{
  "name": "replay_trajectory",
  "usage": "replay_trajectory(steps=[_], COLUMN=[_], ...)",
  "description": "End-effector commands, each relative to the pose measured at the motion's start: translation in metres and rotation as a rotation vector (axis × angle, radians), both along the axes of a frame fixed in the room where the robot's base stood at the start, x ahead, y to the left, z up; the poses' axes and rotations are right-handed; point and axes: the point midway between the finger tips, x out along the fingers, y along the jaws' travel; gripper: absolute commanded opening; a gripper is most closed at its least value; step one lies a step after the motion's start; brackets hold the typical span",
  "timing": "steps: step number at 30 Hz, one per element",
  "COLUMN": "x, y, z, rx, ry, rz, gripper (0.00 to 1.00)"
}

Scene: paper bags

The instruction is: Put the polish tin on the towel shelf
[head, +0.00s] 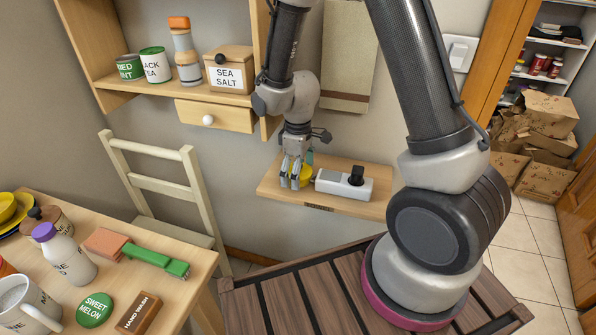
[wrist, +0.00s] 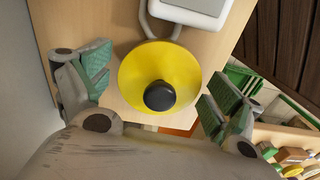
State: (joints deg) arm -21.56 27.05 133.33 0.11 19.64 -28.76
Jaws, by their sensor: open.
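A round yellow tin with a black knob on top, which looks like the polish tin (wrist: 140,65), rests on the small wooden towel shelf (head: 375,208). In the head view only part of the yellow tin (head: 306,176) shows behind the fingers. My gripper (head: 294,178) is low over the shelf's left part. In the wrist view my gripper (wrist: 158,85) is open, with one finger on each side of the tin and a visible gap to both. Writing on the tin cannot be seen.
A white device (head: 344,185) with a black top part sits on the shelf just right of the tin. A beige towel (head: 345,60) hangs above. A wall cabinet (head: 130,95) is up left. A cluttered table (head: 185,245) and a chair (head: 150,180) stand left.

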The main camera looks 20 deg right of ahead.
Motion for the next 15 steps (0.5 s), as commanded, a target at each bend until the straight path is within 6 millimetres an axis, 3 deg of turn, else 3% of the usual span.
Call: replay_trajectory(steps=[8, 15], x=[0.001, 0.001], y=[0.0, 0.0], z=[0.01, 0.059], rx=[0.001, 0.002], ry=[-0.002, -0.006], rz=[0.0, 0.0], gripper=[0.92, 0.92])
